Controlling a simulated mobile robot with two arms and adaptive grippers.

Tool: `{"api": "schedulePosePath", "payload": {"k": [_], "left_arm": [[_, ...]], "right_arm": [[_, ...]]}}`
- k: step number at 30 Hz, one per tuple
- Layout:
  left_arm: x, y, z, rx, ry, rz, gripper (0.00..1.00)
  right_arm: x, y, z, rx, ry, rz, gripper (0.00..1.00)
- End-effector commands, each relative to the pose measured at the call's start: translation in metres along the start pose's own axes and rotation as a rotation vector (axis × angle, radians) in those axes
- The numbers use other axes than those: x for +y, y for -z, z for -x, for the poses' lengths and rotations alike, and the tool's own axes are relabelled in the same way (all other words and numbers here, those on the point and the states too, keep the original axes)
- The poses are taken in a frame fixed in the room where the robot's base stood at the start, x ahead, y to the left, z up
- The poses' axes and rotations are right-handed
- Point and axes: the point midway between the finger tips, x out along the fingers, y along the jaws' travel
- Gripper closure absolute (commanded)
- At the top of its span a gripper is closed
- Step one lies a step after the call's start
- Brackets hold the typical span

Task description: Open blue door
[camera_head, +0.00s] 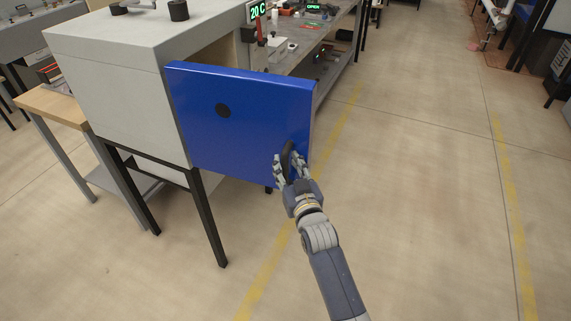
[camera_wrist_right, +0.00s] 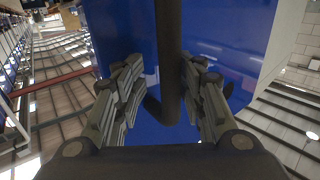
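The blue door (camera_head: 240,115) is on the front of a light grey box-shaped cabinet (camera_head: 120,95). It stands partly open, with a gap above it showing a beige interior. My right gripper (camera_head: 289,160) is at the door's lower right, at the dark bar handle (camera_head: 289,152). In the right wrist view, the handle (camera_wrist_right: 168,55) runs between the fingers (camera_wrist_right: 165,90) of my right gripper. The fingers are spread on either side and do not look clamped on it. My left gripper is out of view.
The cabinet stands on a black metal frame (camera_head: 207,215). A wooden-topped table (camera_head: 52,104) is at its left. A grey workbench (camera_head: 335,75) with small items is behind the door. The floor (camera_head: 420,200) to the right is clear, with yellow lines.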

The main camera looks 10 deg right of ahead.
Motion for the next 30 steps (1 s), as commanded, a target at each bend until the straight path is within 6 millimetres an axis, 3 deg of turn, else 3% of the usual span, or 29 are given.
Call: {"api": "schedulePosePath", "payload": {"k": [11, 30], "left_arm": [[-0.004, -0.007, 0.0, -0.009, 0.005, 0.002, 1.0], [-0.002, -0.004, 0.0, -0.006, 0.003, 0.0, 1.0]], "right_arm": [[-0.002, 0.002, 0.007, 0.004, 0.003, -0.006, 0.64], [0.002, 0.001, 0.11, 0.002, -0.001, -0.004, 0.64]]}}
